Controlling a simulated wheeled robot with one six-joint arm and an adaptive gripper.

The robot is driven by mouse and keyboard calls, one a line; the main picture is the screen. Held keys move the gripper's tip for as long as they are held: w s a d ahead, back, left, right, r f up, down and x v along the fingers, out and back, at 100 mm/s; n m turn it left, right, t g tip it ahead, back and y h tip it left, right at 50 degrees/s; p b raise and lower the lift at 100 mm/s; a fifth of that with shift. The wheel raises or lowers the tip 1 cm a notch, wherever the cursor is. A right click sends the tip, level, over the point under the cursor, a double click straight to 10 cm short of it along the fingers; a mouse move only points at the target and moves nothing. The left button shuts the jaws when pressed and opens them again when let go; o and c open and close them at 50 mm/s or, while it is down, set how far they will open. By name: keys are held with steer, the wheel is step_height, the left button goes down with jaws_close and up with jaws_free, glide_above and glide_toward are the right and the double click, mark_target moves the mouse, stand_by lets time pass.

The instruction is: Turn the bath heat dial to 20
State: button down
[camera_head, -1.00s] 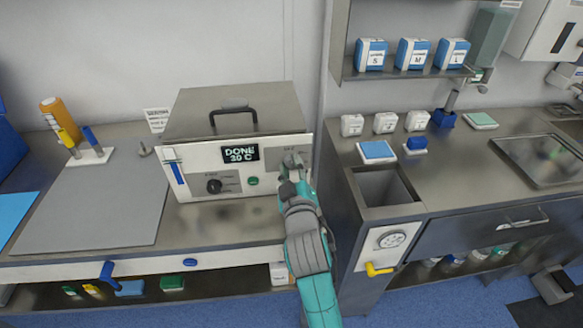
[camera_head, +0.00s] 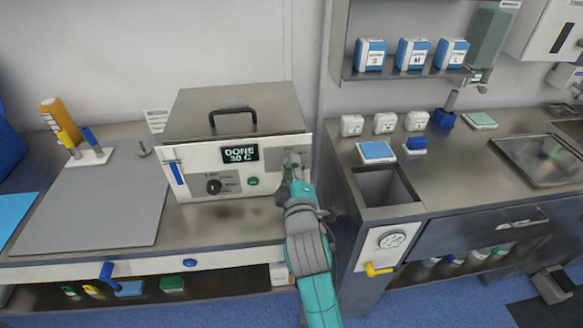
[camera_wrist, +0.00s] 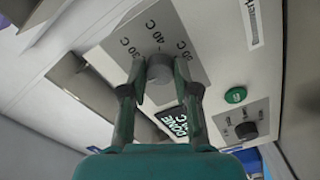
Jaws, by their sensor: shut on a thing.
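The bath is a metal box (camera_head: 185,112) with a white front panel, standing on the counter. Its display (camera_head: 240,154) reads DONE and a temperature too blurred to read surely, 20 C or 30 C. The heat dial (camera_wrist: 160,68) is a grey knob on a plate with degree marks in the wrist view. My gripper (camera_wrist: 158,82) is shut on this dial, one finger on each side. In the head view my gripper (camera_head: 293,172) largely covers the dial at the panel's right side. The dial's pointer cannot be made out.
A green button (camera_head: 253,181) and a second, black dial (camera_head: 213,187) are on the same panel, left of my gripper. A blue slider (camera_head: 177,173) is at its left end. A grey mat (camera_head: 95,210) lies left of the bath. The cabinet with a bin opening (camera_head: 384,187) stands close right.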

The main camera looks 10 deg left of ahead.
steer(key=c, duration=0.9)
jaws_free()
steer(key=shift+o, duration=0.2)
steer(key=v, duration=1.2)
steer(key=s+d+f+m+g+h, duration=0.15)
steer(key=s+d+f+m, duration=0.45)
steer(key=s+d+f, duration=0.85)
steer(key=s+d+m+h, duration=0.1)
steer(key=s+d+m, duration=0.3)
steer(key=s, duration=0.8)
steer(key=s+d+m+g+h, duration=0.1)
steer(key=s+d+m, duration=0.3)
steer(key=s, duration=0.8)
steer(key=shift+d+m+h, duration=0.3)
steer(key=shift+m+h, duration=0.4)
steer(key=shift+h, duration=0.05)
